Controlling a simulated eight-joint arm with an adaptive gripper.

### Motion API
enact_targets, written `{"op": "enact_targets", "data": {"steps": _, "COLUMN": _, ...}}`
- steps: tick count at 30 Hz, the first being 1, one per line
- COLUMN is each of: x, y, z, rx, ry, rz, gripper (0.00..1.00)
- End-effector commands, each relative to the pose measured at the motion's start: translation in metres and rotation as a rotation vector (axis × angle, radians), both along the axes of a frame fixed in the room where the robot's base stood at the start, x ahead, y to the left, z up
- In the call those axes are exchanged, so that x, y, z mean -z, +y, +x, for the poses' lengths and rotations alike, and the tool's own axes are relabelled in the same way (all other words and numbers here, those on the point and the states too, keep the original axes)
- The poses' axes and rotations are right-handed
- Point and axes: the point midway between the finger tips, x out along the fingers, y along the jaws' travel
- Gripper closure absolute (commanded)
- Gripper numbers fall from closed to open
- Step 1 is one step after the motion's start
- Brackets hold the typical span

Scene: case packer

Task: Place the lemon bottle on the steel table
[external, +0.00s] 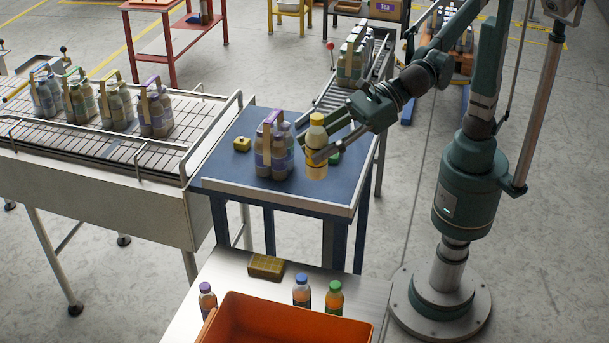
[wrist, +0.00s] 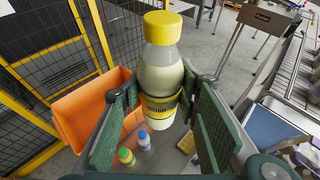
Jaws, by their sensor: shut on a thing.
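The lemon bottle (external: 317,168), pale yellow with a yellow cap, is upright between the fingers of my gripper (external: 326,147). My gripper is shut on it and holds it over the right part of the blue-topped table. The steel table (external: 226,268) is at the front of the external view, bearing an orange crate. A bare part of the steel table also shows in the wrist view (wrist: 168,155).
The orange crate (external: 228,312) fills much of the steel table's front. Purple-capped (external: 207,299), blue-capped (external: 302,291) and green-capped (external: 334,298) bottles and a brownish block (external: 266,267) stand around it.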

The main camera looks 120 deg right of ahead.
Motion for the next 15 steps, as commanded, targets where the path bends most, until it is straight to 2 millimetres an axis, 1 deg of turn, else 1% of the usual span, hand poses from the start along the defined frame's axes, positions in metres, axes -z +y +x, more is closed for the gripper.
{"op": "enact_targets", "data": {"steps": 1, "x": 0.001, "y": 0.020, "z": -0.004, "rx": -0.025, "ry": -0.001, "rz": 0.000, "gripper": 0.84}}
{"op": "enact_targets", "data": {"steps": 6, "x": 0.001, "y": 0.079, "z": -0.019, "rx": -0.097, "ry": -0.002, "rz": -0.001, "gripper": 0.84}}
{"op": "enact_targets", "data": {"steps": 9, "x": 0.001, "y": 0.109, "z": -0.028, "rx": -0.135, "ry": -0.003, "rz": 0.001, "gripper": 0.84}}
{"op": "enact_targets", "data": {"steps": 12, "x": 0.000, "y": 0.134, "z": -0.036, "rx": -0.166, "ry": -0.003, "rz": 0.000, "gripper": 0.84}}
{"op": "enact_targets", "data": {"steps": 15, "x": -0.001, "y": 0.153, "z": -0.043, "rx": -0.191, "ry": -0.003, "rz": 0.000, "gripper": 0.84}}
